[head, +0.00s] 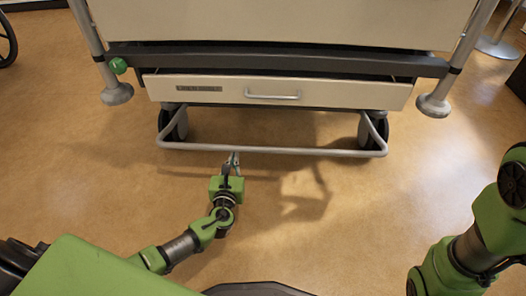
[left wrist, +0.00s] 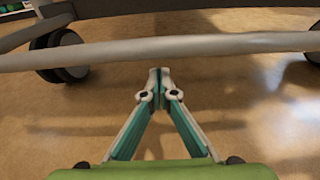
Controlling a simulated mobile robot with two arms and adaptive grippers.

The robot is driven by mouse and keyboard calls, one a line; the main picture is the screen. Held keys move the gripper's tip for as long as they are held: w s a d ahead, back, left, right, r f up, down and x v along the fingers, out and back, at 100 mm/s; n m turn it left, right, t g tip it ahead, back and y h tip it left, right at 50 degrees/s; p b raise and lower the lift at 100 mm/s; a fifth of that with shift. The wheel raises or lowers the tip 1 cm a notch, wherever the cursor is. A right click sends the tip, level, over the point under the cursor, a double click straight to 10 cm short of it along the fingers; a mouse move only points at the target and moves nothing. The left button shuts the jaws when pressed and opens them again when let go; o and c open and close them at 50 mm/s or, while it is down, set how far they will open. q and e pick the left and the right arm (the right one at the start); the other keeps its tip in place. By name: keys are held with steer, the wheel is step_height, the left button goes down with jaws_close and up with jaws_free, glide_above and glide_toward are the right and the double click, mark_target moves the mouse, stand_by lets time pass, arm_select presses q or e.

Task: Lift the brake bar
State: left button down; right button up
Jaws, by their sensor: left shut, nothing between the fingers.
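The brake bar (head: 300,151) is a grey metal tube running low across the front of the bed's underside, between the castors. It crosses the upper part of the left wrist view (left wrist: 190,50). My left gripper (head: 234,156) is at the bar, left of its middle. In the left wrist view the left gripper (left wrist: 159,72) has its fingertips together, with nothing between them, and the tips appear just below the bar. I cannot tell whether they touch it. My right gripper is outside both views; only part of my right arm shows at the right.
Above the bar is a pale drawer (head: 330,94) with a handle, slightly pulled out under a dark frame rail (head: 270,62). Castors (head: 172,124) stand at both ends of the bar. A green knob (head: 118,65) is at the left. The floor (head: 90,190) in front is clear.

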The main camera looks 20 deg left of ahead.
arm_select(q)
steer(key=shift+s+f, duration=0.1)
stand_by(0.3)
steer(key=s+d+f, duration=0.1)
steer(key=s+d, duration=0.1)
steer(key=s, duration=0.4)
steer(key=shift+s+f+p, duration=0.25)
steer(key=shift+s+p, duration=0.1)
steer(key=shift+p, duration=0.1)
